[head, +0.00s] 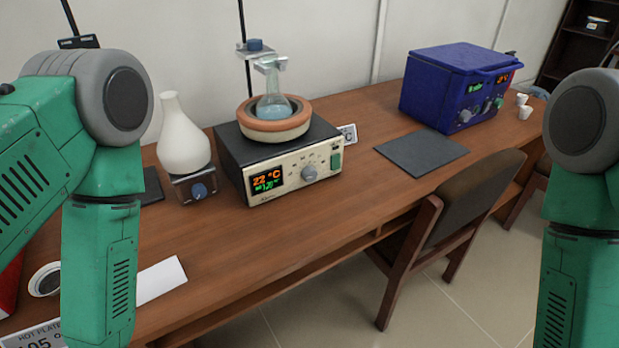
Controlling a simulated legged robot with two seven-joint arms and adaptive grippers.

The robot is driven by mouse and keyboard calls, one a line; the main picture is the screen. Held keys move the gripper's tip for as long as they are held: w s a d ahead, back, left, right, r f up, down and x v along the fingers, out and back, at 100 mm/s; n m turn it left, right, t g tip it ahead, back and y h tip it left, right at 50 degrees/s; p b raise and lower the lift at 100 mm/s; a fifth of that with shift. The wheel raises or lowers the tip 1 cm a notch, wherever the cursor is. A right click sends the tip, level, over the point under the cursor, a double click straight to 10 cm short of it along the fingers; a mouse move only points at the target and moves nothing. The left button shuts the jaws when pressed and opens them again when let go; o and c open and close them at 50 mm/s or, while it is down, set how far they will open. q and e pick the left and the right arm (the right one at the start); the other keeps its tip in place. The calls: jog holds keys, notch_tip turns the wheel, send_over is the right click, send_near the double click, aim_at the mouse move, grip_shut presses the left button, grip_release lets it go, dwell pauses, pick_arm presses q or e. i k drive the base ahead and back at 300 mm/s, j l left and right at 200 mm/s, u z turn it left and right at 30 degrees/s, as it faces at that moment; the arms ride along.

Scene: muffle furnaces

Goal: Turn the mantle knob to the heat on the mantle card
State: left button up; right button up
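A cream-fronted heating unit (284,163) with a black top stands on the table. It bears a terracotta-coloured ring bowl (273,125) holding a clamped flask (272,103) of blue liquid. Its front has a grey round knob (309,174) with marks around it and a display (268,181) reading 22 °C in orange, with a smaller green line. My green arms come in at both sides; neither gripper is in view, and nothing touches the knob.
A white round flask (184,139) sits on a small base with a blue knob (199,190). A hot plate card (38,335) is at the lower left. A blue furnace (452,88) stands right, behind a dark mat (421,153). A chair (451,213) stands at the front edge.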

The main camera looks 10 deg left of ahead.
aim_at(308, 173)
jog(key=i+l+u, duration=0.15)
jog(key=l, duration=0.2)
jog(key=i+l+u, duration=0.15)
jog(key=l, duration=0.15)
jog(key=i+l+u, duration=0.15)
jog(key=l, duration=0.25)
jog(key=i+l+u, duration=0.15)
jog(key=l, duration=0.2)
jog(key=l+u, duration=0.15)
jog(key=l, duration=0.2)
